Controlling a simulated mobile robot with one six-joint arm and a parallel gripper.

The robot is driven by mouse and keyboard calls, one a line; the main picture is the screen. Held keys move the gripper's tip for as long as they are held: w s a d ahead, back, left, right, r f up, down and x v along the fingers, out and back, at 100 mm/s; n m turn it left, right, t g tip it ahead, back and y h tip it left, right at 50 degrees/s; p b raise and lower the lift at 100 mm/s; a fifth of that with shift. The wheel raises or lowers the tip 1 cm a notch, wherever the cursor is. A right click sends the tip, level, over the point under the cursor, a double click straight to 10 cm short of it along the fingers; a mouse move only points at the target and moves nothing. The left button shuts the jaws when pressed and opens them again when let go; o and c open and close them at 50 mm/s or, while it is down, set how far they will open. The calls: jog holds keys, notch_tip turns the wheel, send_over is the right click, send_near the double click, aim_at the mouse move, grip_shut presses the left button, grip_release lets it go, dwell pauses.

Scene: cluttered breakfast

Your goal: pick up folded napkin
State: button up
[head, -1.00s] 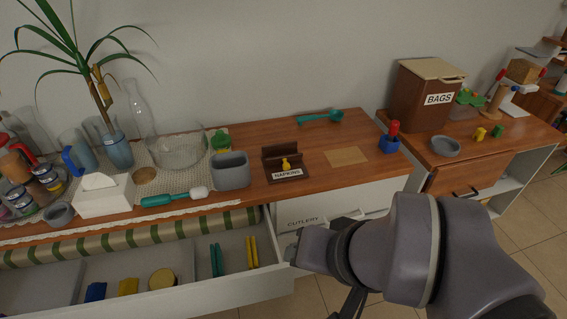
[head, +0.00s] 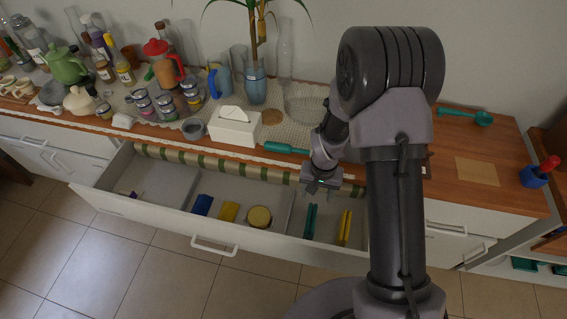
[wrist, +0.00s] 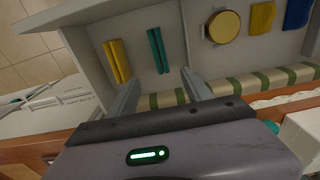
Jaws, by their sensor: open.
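My gripper (head: 320,186) is open and empty above the open drawer's back edge, fingers pointing down. In the wrist view its two fingers (wrist: 160,88) frame the striped roll (wrist: 165,100). A folded yellow cloth-like piece (head: 228,211) and a folded blue one (head: 202,205) lie flat in the drawer, left of the gripper. They also show at the top right of the wrist view, the yellow one (wrist: 262,18) and the blue one (wrist: 298,13). I cannot tell which is the folded napkin. The napkin holder seen earlier is hidden behind my arm.
The drawer (head: 200,237) also holds a round yellow-topped tin (head: 259,217), a teal pair of strips (head: 310,221) and a yellow pair (head: 345,227). On the counter stand a tissue box (head: 235,127), a blue vase (head: 255,88) and several jars. A bare mat (head: 477,171) lies at right.

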aim_at(311, 218)
jog(key=f+b, duration=0.1)
jog(key=f, duration=0.4)
jog(key=f+b, duration=0.2)
jog(key=f, duration=0.3)
jog(key=f+b, duration=0.1)
jog(key=f, duration=0.3)
jog(key=shift+s+a+f, duration=0.3)
jog(key=shift+s+f, duration=0.05)
jog(key=shift+f, duration=0.05)
jog(key=f+b, duration=0.1)
jog(key=f, duration=0.1)
jog(key=f+b, duration=0.1)
jog(key=f, duration=0.1)
jog(key=f+b, duration=0.1)
jog(key=shift+w+d+f, duration=0.15)
jog(key=shift+w+f, duration=0.1)
jog(key=shift+f, duration=0.15)
jog(key=shift+r, duration=0.15)
grip_shut()
